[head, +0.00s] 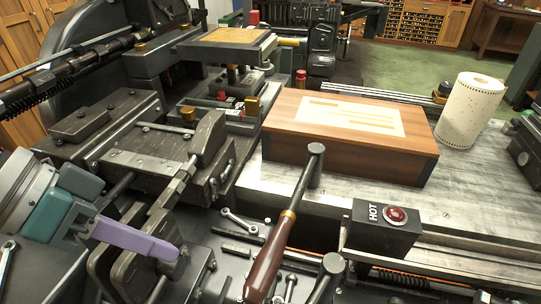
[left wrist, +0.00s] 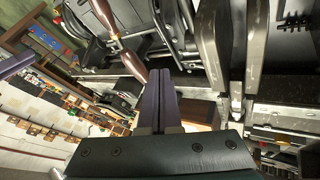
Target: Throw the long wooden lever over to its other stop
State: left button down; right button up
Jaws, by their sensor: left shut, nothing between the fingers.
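The long lever has a dark red-brown wooden handle (head: 268,260), a brass collar and a grey metal shaft. In the head view it slants from the bottom middle up to a round metal post (head: 316,165). My left gripper (head: 172,251), with purple fingers, is shut and empty. It is left of the handle, apart from it, above the dark metal machine parts. In the left wrist view the shut fingers (left wrist: 160,75) point up the picture, and a brown wooden handle (left wrist: 133,66) shows just left of their tips. My right gripper is not in the head view.
A wooden box (head: 350,137) sits on the metal bed behind the lever. A black box marked HOT (head: 385,229) with a red button is right of the lever. A second metal post (head: 331,266) stands close by. Wrenches (head: 238,222) lie between gripper and lever.

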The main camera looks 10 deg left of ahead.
pick_arm(q)
jog(key=shift+w+a+r+n+t, duration=0.3)
jog(key=shift+w+a+r, duration=0.35)
jog(key=shift+w+a, duration=0.3)
jog(key=shift+w+d+f, duration=0.1)
jog(key=shift+w, duration=0.1)
jog(key=w+d+f+p, duration=0.1)
jog(key=w+d+f, duration=0.1)
jog(key=d+f, duration=0.4)
jog(key=d, duration=0.3)
jog(key=shift+w+d+f+p, duration=0.15)
jog(key=shift+w+f+p, duration=0.05)
jog(key=shift+f+p, duration=0.1)
